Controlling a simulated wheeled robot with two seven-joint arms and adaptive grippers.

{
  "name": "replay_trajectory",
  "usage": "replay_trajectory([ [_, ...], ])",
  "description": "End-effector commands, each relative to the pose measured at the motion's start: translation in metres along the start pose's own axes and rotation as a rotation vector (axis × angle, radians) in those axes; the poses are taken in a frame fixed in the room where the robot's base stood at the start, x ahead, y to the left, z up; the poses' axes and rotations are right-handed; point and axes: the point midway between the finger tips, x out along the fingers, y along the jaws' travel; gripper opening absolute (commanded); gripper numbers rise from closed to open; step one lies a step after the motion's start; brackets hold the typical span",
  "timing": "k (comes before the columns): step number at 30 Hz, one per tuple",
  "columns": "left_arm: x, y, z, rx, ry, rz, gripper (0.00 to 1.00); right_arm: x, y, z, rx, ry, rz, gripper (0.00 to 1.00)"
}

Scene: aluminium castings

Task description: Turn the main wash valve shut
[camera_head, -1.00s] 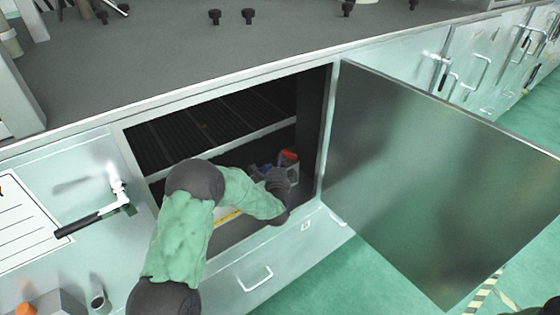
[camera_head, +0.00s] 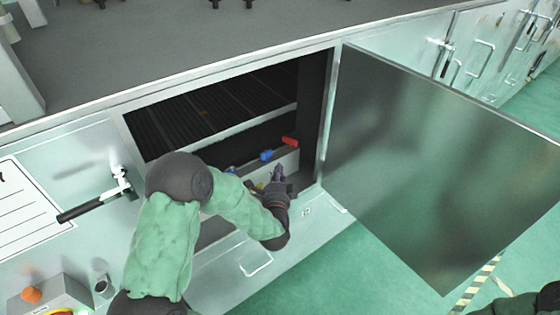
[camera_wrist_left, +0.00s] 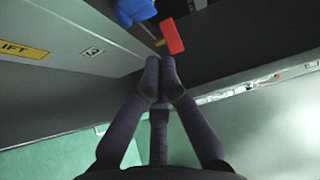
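Inside the open cabinet, a red handle (camera_head: 290,141) and a blue handle (camera_head: 266,155) sit at the top of a pale panel (camera_head: 287,163). A second blue part (camera_head: 231,170) shows farther left, partly behind my arm. I cannot tell which is the main wash valve. My left gripper (camera_head: 279,172) is in front of the panel, below the red handle. In the left wrist view, the fingertips (camera_wrist_left: 161,68) are nearly together with nothing between them, just short of the red handle (camera_wrist_left: 172,36); the blue handle (camera_wrist_left: 135,10) is beyond, to the left. My right gripper is out of view.
The cabinet door (camera_head: 440,165) stands wide open on the right. A black-gripped lever (camera_head: 95,210) projects from the left front. A drawer handle (camera_head: 255,268) is below the opening. The panel bears a yellow label (camera_wrist_left: 22,48).

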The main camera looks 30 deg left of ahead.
Motion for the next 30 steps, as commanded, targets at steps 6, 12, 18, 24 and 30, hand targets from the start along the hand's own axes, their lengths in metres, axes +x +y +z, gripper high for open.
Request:
replay_trajectory([
  [6,0.003,-0.001,-0.004,-0.308,-0.022,-0.007,0.0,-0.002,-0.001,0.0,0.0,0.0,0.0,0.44],
  [12,0.006,-0.001,-0.008,-0.746,-0.054,-0.028,0.0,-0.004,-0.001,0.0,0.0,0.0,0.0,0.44],
  [18,0.01,-0.001,-0.012,-1.181,-0.08,-0.063,0.0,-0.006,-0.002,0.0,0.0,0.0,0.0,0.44],
  [24,0.012,-0.001,-0.017,-1.617,-0.095,-0.114,0.0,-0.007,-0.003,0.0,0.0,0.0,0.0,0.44],
  [30,0.013,-0.001,-0.021,-2.048,-0.095,-0.179,0.0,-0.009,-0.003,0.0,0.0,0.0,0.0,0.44],
])
